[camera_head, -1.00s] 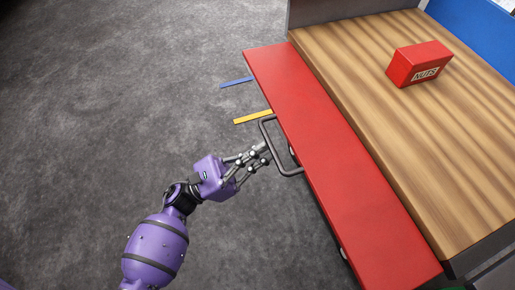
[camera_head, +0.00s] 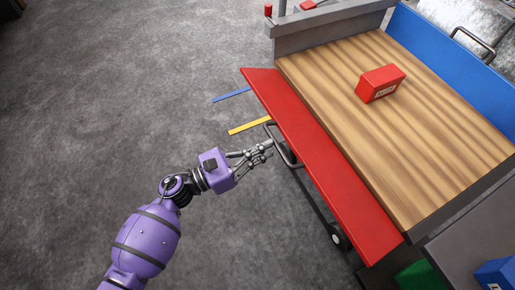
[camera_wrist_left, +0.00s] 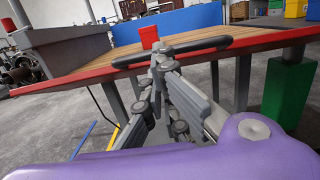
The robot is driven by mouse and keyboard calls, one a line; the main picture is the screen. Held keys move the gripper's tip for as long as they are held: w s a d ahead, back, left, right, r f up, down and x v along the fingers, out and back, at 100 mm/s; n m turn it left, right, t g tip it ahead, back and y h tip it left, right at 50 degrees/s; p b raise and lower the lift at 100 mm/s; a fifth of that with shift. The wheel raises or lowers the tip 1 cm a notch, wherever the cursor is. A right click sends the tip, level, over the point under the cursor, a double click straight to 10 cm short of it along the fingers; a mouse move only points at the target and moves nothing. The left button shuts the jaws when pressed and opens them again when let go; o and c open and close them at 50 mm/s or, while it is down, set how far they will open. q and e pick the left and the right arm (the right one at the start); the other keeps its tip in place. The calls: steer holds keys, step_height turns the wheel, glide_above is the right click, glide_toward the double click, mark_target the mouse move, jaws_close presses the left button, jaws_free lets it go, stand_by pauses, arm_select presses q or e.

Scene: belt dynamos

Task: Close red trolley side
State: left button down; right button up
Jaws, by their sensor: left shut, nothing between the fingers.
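The trolley has a wooden top (camera_head: 350,110) with a long red side panel (camera_head: 325,172) along its left edge. The panel sticks outward, and its exact tilt is hard to tell. A dark grey bar handle (camera_head: 285,149) is on the panel's outer edge; it crosses the left wrist view (camera_wrist_left: 200,45). My left gripper (camera_head: 268,145) is shut and empty, its fingertips at the handle. In the left wrist view the fingertips (camera_wrist_left: 161,57) overlap the bar; whether they touch it is unclear. My right gripper is out of view.
A red box (camera_head: 380,83) lies on the wooden top. A blue side panel (camera_head: 440,55) stands upright on the far side. Blue (camera_head: 231,94) and yellow (camera_head: 249,125) strips mark the floor. A wheel (camera_head: 337,238) shows under the panel. Floor on the left is clear.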

arm_select(q)
steer(key=r+y+p, duration=0.1)
steer(key=r+p, duration=0.1)
steer(key=p, duration=0.2)
steer(key=w+d+r+g+y+p, duration=0.1)
steer(key=r+p, duration=0.2)
steer(key=p, duration=0.1)
steer(key=d+r+y+p, duration=0.1)
steer(key=r+p, duration=0.2)
steer(key=p, duration=0.1)
steer(key=shift+w+g+p, duration=0.3)
steer(key=shift+w+g, duration=0.05)
steer(key=shift+g, duration=0.05)
steer(key=w+d+r+y+p, duration=0.1)
steer(key=w+d+r+p, duration=0.4)
steer(key=d+r+p, duration=0.2)
steer(key=shift+w+d+r+g+p, duration=0.4)
steer(key=shift+d+p, duration=0.6)
steer(key=shift+d, duration=0.9)
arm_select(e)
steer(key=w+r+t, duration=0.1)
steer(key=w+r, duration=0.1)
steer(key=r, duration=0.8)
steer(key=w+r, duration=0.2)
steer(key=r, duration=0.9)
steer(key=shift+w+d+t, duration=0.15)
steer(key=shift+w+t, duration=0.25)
